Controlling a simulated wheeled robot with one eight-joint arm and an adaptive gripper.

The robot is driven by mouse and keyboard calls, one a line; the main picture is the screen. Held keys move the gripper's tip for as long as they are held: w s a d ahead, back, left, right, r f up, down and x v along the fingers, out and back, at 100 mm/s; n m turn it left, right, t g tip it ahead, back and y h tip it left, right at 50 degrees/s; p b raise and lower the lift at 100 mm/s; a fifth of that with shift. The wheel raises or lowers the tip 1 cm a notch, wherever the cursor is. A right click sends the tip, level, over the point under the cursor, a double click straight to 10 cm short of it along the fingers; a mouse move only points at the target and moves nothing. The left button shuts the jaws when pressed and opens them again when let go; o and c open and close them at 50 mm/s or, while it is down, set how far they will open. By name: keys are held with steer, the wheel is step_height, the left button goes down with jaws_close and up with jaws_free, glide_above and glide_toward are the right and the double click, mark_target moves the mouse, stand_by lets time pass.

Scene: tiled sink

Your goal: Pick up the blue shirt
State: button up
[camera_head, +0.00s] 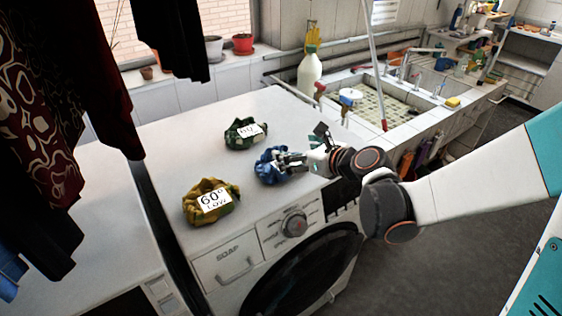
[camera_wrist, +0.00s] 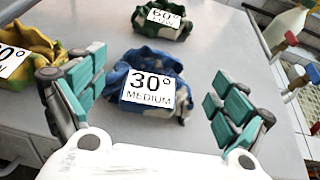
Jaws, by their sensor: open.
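The blue shirt (camera_head: 268,167) is a crumpled blue bundle on top of the white washing machine, near its front edge. In the wrist view the blue shirt (camera_wrist: 167,73) carries a white label reading 30° MEDIUM and lies ahead of my gripper, between the lines of its two fingers. My gripper (camera_head: 290,161) is at the right side of the blue shirt in the head view and hides part of it. In the wrist view my gripper (camera_wrist: 155,105) has its teal-padded fingers wide apart with nothing held between them. I cannot tell whether a finger touches the cloth.
Dark clothes (camera_head: 75,90) hang at the left. A white bottle (camera_head: 309,72) and tiled sink (camera_head: 365,100) are behind right.

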mark_target(275, 146)
steer(key=x, duration=0.3)
steer(key=shift+w+a+f+b, duration=0.2)
steer(key=shift+w+b, duration=0.05)
steer(key=shift+b, duration=0.05)
steer(key=b+x, duration=0.2)
steer(key=x, duration=0.3)
steer(key=shift+a+f, duration=0.1)
steer(key=shift+a, duration=0.05)
steer(key=shift+s, duration=0.1)
steer(key=c, duration=1.6)
